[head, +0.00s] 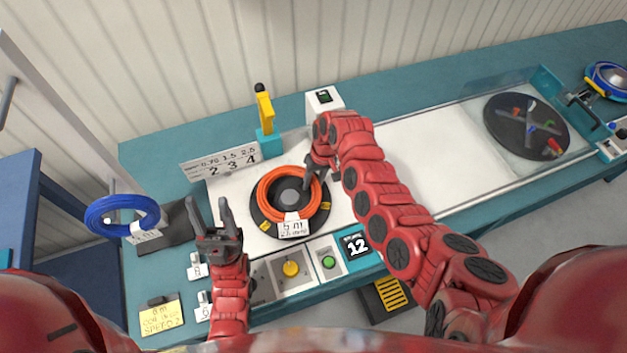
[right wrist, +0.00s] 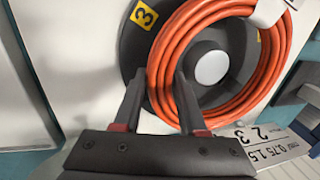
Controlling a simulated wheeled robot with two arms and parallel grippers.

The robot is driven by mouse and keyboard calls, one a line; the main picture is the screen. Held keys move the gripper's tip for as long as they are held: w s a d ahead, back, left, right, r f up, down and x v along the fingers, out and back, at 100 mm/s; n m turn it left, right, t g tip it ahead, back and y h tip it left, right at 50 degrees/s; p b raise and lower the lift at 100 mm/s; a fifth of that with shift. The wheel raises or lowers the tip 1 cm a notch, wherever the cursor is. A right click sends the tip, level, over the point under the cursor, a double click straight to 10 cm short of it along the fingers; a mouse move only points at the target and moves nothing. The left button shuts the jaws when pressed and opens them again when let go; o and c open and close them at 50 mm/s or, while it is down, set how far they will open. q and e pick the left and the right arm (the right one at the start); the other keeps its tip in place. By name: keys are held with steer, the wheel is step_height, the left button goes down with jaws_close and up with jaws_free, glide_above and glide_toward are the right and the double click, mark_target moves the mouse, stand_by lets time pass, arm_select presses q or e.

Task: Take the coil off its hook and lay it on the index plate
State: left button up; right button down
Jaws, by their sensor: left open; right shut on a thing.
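An orange coil (head: 264,195) with a white tag lies flat on the black round index plate (head: 259,213); both also show in the right wrist view, the coil (right wrist: 168,48) and the plate (right wrist: 140,45) with its yellow number label. My right gripper (head: 312,178) is shut on the coil's rim, and its fingers (right wrist: 158,88) sit on either side of the strands. My left gripper (head: 209,208) is open and empty, to the left of the plate.
A yellow-handled tool (head: 265,108) stands behind the plate beside a number sign (head: 222,160). A dark disc (head: 500,122) with coloured pieces is at right. The white bench top between is clear.

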steer(key=shift+f, duration=0.25)
stand_by(0.3)
steer(key=shift+f+b, duration=0.3)
stand_by(0.4)
steer(key=shift+f, duration=0.2)
steer(key=shift+s+f+b, duration=0.1)
steer(key=shift+s+b, duration=0.1)
steer(key=shift+b, duration=0.1)
